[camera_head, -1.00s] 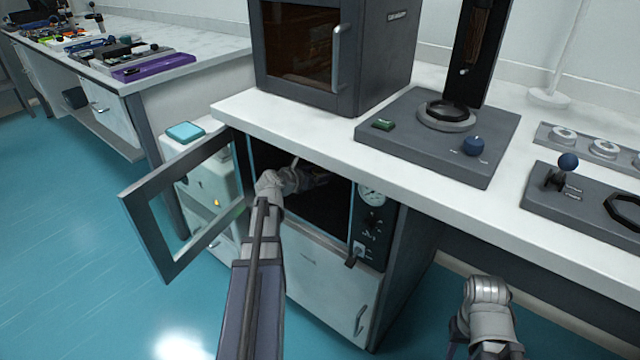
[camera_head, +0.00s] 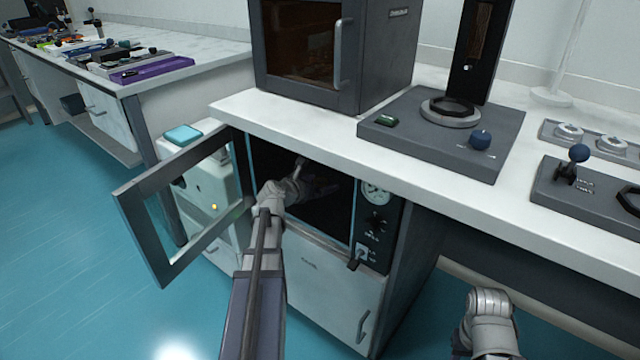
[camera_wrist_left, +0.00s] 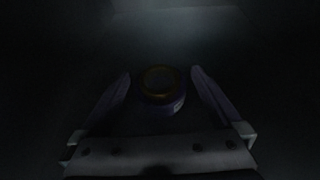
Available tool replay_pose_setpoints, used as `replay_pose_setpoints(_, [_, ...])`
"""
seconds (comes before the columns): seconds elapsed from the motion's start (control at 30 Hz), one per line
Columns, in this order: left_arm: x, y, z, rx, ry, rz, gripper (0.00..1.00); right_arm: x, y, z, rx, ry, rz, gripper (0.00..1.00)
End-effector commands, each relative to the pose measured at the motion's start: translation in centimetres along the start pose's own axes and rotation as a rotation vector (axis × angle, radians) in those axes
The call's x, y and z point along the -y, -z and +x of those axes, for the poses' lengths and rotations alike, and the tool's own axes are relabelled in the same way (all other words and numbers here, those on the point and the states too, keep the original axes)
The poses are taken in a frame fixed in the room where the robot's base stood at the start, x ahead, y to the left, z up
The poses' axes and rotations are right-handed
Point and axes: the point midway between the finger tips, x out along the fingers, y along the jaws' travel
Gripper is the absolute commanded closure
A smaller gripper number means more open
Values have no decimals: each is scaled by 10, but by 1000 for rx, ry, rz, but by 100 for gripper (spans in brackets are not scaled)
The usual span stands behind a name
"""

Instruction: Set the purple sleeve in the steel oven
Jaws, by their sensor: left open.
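The steel oven (camera_head: 372,268) is built in under the bench, with its framed glass door (camera_head: 127,200) swung open to the left. My left arm reaches through the opening, and my left gripper (camera_wrist_left: 160,85) is inside the dark chamber. In the left wrist view its two fingers are spread apart. A small round purple piece with a gold-brown top, seemingly the purple sleeve (camera_wrist_left: 164,105), stands between them, with gaps on both sides. In the head view the gripper's fingers and the sleeve are hard to make out in the shadow. My right gripper is out of view.
A dark cabinet with a handle (camera_head: 385,50) and a grey device with a blue knob (camera_head: 480,140) stand on the bench above (camera_head: 240,106). A gauge and knobs line the oven's right side. A white unit with a teal top (camera_head: 183,134) stands behind the door.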

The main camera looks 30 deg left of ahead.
Motion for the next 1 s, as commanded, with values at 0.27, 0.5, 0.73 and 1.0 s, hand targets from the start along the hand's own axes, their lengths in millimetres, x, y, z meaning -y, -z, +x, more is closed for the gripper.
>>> replay_pose_setpoints(0.27, [0,-4,-8,0,-1,0,0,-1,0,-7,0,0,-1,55])
replay_pose_setpoints(0.5, [1,-6,-58,0,-3,-1,0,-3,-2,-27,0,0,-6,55])
replay_pose_setpoints(0.73, [1,-5,-99,0,-3,-2,0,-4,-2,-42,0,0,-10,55])
replay_pose_setpoints(1.0, [0,-3,-120,0,-1,0,0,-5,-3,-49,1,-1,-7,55])
